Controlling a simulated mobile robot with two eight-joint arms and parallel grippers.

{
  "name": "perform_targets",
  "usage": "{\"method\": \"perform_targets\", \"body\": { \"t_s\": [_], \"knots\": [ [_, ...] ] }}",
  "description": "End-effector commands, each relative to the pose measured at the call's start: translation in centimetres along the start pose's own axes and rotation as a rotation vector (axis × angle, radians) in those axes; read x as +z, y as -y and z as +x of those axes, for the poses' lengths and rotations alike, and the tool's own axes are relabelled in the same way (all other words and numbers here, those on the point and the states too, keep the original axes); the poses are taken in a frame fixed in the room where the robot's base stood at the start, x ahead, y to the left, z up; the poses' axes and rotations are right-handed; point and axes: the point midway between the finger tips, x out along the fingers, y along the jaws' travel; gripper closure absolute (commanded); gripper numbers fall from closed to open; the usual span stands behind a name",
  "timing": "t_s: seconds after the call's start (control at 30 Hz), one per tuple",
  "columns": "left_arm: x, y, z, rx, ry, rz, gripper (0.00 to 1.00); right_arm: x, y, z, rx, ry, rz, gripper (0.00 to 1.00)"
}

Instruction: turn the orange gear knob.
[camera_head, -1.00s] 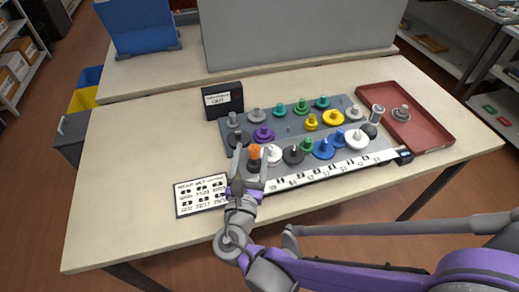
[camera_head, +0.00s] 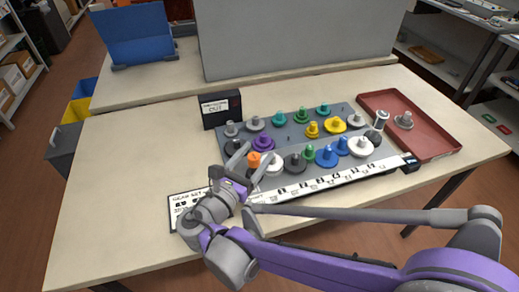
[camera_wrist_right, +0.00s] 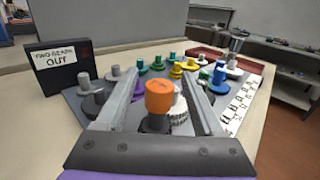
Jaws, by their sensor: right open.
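The orange gear knob (camera_head: 254,159) stands at the front left corner of the grey gear board (camera_head: 290,131), on a dark gear. In the right wrist view the knob (camera_wrist_right: 159,96) is upright and sits between my two fingers. My right gripper (camera_head: 248,160) is open, with one finger on each side of the knob; gaps show on both sides, so it does not look gripped. The dark base under the knob is partly hidden by the gripper. My left gripper is not in view.
Beside the knob are a white gear (camera_head: 273,165) and a purple gear (camera_head: 264,142). A black box sign (camera_head: 220,109) stands behind left. A printed strip (camera_head: 335,180) and label card (camera_head: 184,208) lie in front. A red tray (camera_head: 436,134) is at the right.

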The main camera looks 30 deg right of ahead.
Motion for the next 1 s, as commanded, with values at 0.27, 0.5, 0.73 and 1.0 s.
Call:
{"method": "perform_targets", "body": {
  "t_s": [0.27, 0.5, 0.73, 1.0],
  "knots": [
    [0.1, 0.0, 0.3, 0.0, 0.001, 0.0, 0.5, 0.0, 0.0, 2.5, -0.001, 0.001, 0.0, 0.31],
    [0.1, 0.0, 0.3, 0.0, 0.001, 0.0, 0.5, 0.0, 0.0, 2.5, 0.001, 0.0, 0.0, 0.31],
    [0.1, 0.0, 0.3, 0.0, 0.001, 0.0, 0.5, 0.0, 0.0, 2.5, 0.001, 0.001, 0.0, 0.67],
    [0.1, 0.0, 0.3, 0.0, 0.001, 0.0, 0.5, 0.0, 0.0, 2.5, 0.001, 0.0, 0.0, 1.0]
  ]
}}
